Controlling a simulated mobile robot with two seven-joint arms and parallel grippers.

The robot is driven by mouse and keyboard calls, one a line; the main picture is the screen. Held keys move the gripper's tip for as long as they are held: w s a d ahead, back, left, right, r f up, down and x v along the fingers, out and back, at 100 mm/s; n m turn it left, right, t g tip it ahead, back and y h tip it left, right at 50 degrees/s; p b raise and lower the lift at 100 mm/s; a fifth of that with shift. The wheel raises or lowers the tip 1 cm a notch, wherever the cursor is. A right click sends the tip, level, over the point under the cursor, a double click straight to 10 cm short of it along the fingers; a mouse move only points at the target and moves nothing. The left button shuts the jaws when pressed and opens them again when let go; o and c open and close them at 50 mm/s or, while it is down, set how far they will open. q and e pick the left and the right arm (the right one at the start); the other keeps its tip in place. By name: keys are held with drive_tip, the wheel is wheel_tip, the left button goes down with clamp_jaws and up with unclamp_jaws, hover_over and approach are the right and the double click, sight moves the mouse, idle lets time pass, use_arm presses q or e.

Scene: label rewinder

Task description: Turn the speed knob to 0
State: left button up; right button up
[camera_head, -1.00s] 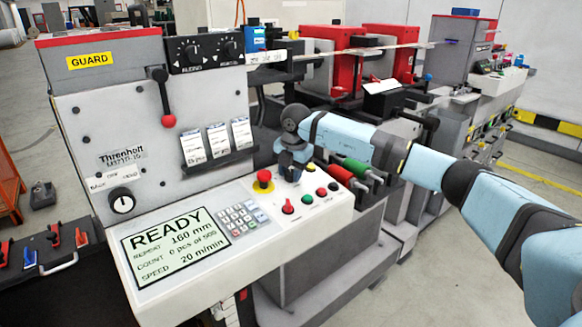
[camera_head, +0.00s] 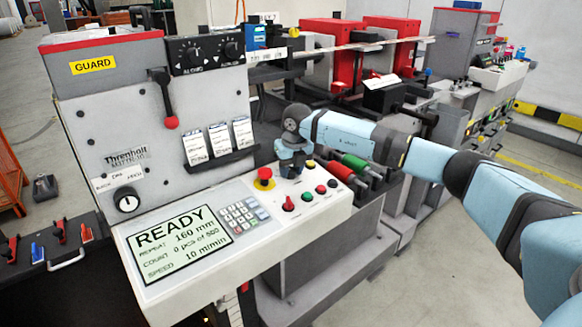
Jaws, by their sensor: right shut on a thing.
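My right gripper (camera_head: 290,170) points down at the back of the white control panel (camera_head: 262,246), between the emergency stop and a yellow button. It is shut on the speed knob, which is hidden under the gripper. The display (camera_head: 178,243) reads READY, repeat 160 mm, count 0 pcs of 500, speed 10 m/min. My left gripper is not in view.
A red emergency stop (camera_head: 264,176) stands just left of my gripper, with a keypad (camera_head: 243,214) in front of it. A red selector (camera_head: 289,204) and several small buttons lie to the right. Red and green handles (camera_head: 353,162) stand beyond the panel's right edge.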

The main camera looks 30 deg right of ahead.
sight(297, 182)
drive_tip(key=n, duration=0.3)
drive_tip(key=shift+r+n, duration=0.1)
drive_tip(key=shift+n, duration=0.2)
drive_tip(key=shift+n+p, duration=0.35)
drive_tip(key=shift+n, duration=1.35)
drive_tip(key=o, duration=0.9)
drive_tip(key=r, duration=0.4)
drive_tip(key=s+r, duration=0.1)
drive_tip(key=r, duration=0.4)
drive_tip(key=s+r, duration=0.1)
drive_tip(key=r, duration=0.3)
drive_tip(key=shift+s+d+r, duration=0.15)
drive_tip(key=shift+s+r, duration=0.05)
drive_tip(key=shift+r, duration=0.05)
drive_tip(key=shift+f, duration=0.1)
